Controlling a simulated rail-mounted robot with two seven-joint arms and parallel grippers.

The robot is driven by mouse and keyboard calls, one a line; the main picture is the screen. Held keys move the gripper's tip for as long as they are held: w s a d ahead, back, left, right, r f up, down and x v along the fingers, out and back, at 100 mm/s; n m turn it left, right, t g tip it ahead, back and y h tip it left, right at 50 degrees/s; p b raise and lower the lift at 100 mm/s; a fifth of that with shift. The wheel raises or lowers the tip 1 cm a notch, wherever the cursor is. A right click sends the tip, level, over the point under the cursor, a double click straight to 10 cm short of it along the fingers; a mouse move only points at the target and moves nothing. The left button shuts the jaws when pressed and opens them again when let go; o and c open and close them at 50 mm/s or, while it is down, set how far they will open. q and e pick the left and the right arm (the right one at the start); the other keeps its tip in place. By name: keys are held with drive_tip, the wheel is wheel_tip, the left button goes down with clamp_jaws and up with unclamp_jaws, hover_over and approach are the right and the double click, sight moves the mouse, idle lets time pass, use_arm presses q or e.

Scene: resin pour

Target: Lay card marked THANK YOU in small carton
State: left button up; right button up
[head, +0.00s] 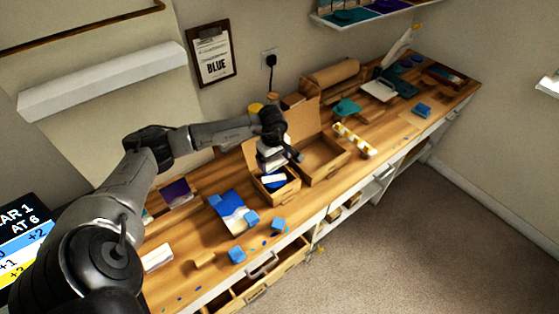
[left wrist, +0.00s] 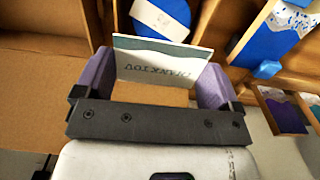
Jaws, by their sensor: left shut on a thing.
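A white card (left wrist: 160,68) with a teal edge and upside-down lettering, partly readable as THANK YOU, is between the purple fingers of my left gripper (left wrist: 157,82) in the left wrist view. In the head view my left gripper (head: 272,152) is shut on it, above the small open carton (head: 286,191). The carton holds a round blue thing with a white band (head: 272,181), which also shows beyond the card in the left wrist view (left wrist: 180,12). The gripper hides part of the card and carton in the head view. My right gripper is not in view.
A larger open carton (head: 333,168) stands right beside the small one. A blue and white panel (head: 232,212) with blue blocks lies to the left, near loose blue bits. A yellow and white strip (head: 355,140) lies to the right. A drawer (head: 278,276) stands open below the bench.

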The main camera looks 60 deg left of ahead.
sight(274, 178)
use_arm(q)
wheel_tip(274, 178, down, 2)
drive_tip(key=shift+s+f+b, duration=0.1)
drive_tip(key=shift+s+b, duration=0.05)
drive_tip(key=shift+b, duration=0.35)
wheel_tip(274, 178, down, 4)
drive_tip(key=b, duration=0.3)
drive_tip(key=shift+f, duration=0.15)
drive_tip(key=shift+f+b, duration=0.7)
drive_tip(key=shift+f, duration=0.05)
drive_tip(key=o, duration=0.4)
drive_tip(key=shift+o, duration=0.2)
drive_tip(key=shift+r, duration=0.15)
